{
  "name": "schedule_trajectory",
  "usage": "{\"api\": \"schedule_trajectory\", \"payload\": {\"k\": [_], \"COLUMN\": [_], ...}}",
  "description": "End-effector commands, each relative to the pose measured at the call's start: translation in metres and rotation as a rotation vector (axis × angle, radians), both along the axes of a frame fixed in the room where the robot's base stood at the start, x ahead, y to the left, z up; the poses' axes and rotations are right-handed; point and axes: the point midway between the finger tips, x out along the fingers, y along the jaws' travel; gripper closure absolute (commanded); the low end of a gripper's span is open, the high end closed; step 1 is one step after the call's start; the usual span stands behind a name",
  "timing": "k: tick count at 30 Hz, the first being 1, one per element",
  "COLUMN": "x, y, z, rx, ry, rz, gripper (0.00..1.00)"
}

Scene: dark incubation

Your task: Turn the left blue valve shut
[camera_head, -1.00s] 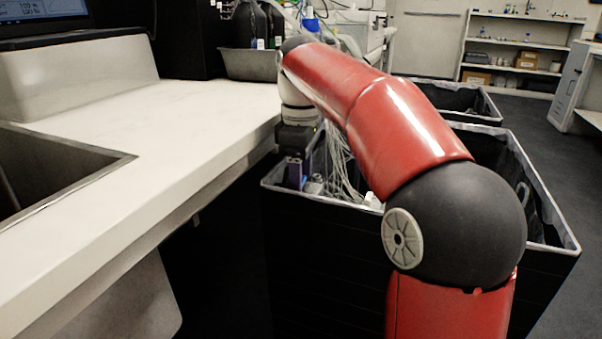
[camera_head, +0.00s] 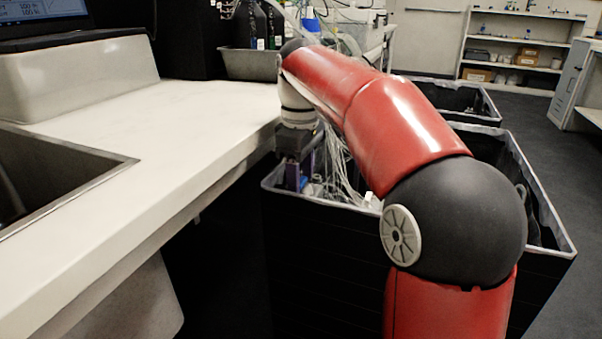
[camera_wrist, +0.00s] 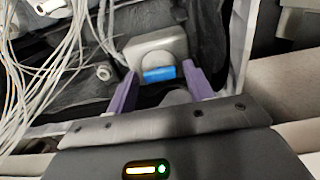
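A blue valve handle (camera_wrist: 160,74) sits on a grey-white rounded fitting (camera_wrist: 155,50) in the upper middle of the wrist view. My gripper (camera_wrist: 160,68) has two purple fingers standing apart, one on each side of the blue handle in the picture. The handle appears at or just beyond the fingertips; contact cannot be told. In the head view my gripper (camera_head: 299,180) points down over the near left corner of a black bin, beside the counter edge. A small blue patch shows by the fingers there. No second blue valve is visible.
A white counter (camera_head: 150,135) with a sink (camera_head: 60,170) lies to the left. The black bin (camera_head: 400,265) has a pale rim and holds tangled white tubes (camera_wrist: 35,70), left of the fingers in the wrist view. Another bin (camera_head: 460,98) stands behind. The floor at right is clear.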

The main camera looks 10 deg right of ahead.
Motion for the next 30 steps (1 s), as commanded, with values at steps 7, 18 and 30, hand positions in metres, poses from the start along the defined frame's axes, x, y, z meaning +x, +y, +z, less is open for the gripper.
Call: {"api": "schedule_trajectory", "payload": {"k": [7, 18, 30], "x": [0.0, 0.001, 0.0], "y": [0.0, 0.0, 0.0], "z": [0.0, 0.043, 0.078], "rx": [0.0, 0.0, 0.0], "ry": [0.0, -0.001, 0.001], "rz": [0.001, 0.001, 0.001], "gripper": [0.42, 0.42, 0.42]}}
